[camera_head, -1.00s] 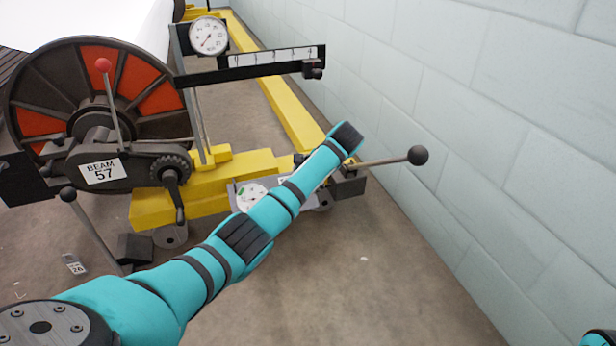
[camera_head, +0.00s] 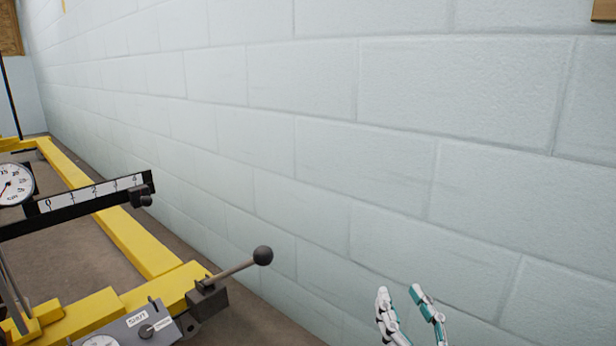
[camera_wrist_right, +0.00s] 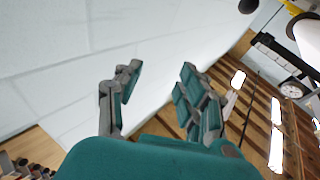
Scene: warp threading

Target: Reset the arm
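My right gripper (camera_head: 408,302) shows at the bottom right of the head view, in front of the pale block wall. Its two fingers stand apart with nothing between them. In the right wrist view the same gripper (camera_wrist_right: 158,85) has its fingers spread and empty, with the wall behind them. My left gripper is not in the head view.
A yellow machine frame (camera_head: 130,238) lies at the left, with a scale bar (camera_head: 95,197), a dial gauge (camera_head: 14,185), a ball-ended lever (camera_head: 262,256) and a small control box (camera_head: 135,328). The block wall (camera_head: 400,180) runs along the right side.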

